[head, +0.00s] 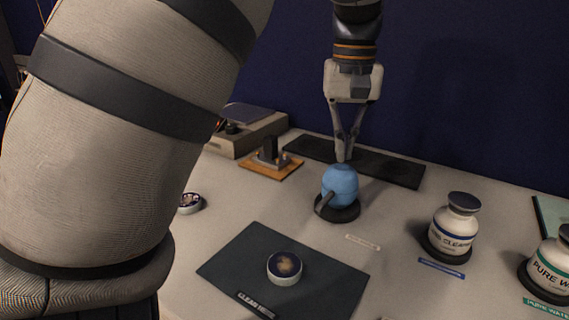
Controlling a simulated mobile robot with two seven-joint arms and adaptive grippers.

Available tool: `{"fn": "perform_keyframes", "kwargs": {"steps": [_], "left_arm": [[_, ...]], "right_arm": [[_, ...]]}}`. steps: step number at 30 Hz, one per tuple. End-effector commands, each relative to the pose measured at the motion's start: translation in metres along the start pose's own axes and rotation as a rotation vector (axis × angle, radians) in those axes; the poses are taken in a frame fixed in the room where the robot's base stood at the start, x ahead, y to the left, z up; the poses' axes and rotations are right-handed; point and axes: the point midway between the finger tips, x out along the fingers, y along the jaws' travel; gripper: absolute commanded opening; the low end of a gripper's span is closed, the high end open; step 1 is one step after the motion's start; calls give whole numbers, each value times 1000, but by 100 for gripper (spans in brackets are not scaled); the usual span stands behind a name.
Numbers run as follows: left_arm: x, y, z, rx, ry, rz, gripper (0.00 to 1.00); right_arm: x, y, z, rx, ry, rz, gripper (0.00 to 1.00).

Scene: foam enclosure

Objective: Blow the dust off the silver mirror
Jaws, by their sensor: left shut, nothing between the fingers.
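A small round mirror (285,267) with a pale rim lies on the dark mat (225,270) marked "CLEAN HERE". Its dark face carries a brownish patch that looks like dust. A blue rubber blower bulb (341,183) with a dark nozzle stands in a round black holder (345,213) behind the mat. My left gripper (344,158) points down with its fingertips together and empty, right at the top of the bulb. I cannot tell whether they touch it. My right gripper is out of view.
White bottles labelled as cleaner (455,228) and "PURE W..." (552,265) stand at the right. Another round piece (190,203) lies at the left, partly beside my arm. A wooden stand (270,165) and a long black strip (390,168) are at the back.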

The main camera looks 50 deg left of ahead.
Motion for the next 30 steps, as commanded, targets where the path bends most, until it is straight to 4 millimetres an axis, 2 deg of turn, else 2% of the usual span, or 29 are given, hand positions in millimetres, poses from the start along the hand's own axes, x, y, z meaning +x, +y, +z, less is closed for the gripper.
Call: {"fn": "perform_keyframes", "kwargs": {"steps": [16,30], "left_arm": [[-2,0,0,0,0,0,0],[-57,0,0,0,1,1,0]], "right_arm": [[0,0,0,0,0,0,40],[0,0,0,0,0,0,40]]}}
